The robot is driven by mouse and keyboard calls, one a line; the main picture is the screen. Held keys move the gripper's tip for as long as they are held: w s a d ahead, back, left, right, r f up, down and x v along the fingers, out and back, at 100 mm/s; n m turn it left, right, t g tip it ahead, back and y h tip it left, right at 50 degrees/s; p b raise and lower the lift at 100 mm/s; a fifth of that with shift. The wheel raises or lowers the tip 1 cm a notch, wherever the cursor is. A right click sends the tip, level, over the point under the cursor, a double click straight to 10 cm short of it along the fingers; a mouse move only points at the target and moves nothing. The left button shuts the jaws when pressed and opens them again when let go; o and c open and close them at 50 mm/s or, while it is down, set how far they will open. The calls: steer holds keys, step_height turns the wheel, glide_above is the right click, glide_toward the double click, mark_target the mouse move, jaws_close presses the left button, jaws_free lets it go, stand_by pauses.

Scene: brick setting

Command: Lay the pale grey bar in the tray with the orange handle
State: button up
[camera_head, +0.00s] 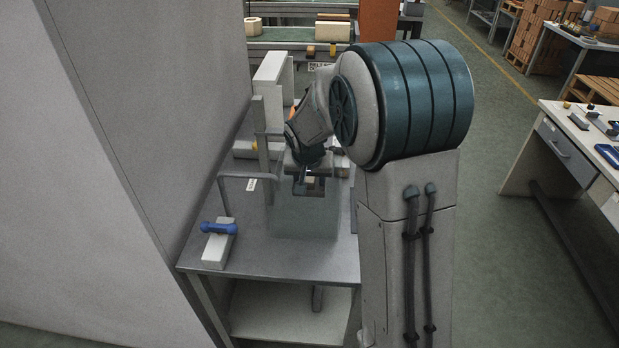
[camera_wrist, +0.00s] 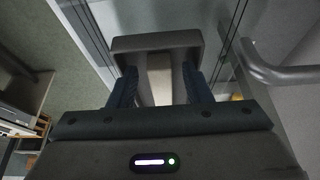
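My gripper (camera_head: 305,181) hangs low over the metal table, inside or just behind a clear panel (camera_head: 300,218). In the wrist view my gripper (camera_wrist: 160,88) has its two dark blue fingers apart. A dark grey squared frame (camera_wrist: 158,42) lies between and beyond the fingertips, with a pale piece (camera_wrist: 160,78) within it. Whether the fingers press on it does not show. I cannot tell if this pale piece is the pale grey bar. A small orange patch (camera_head: 292,113) shows behind my wrist; the tray itself is mostly hidden by my arm.
A bent grey rail (camera_head: 247,176) stands left of my gripper and also shows in the wrist view (camera_wrist: 285,74). A white block with a blue handle-shaped piece (camera_head: 218,229) sits at the table's front left. A tall white block (camera_head: 271,70) stands behind. A large grey wall closes the left.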

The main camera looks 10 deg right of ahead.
steer(key=shift+r, duration=0.5)
steer(key=v, duration=1.1)
steer(key=s+f+n, duration=0.1)
steer(key=s, duration=1.1)
steer(key=s+d+f+n+g+y, duration=0.1)
steer(key=s+n, duration=0.1)
steer(key=s, duration=0.9)
steer(key=shift+s+f+n, duration=0.3)
steer(key=shift+s+f, duration=0.1)
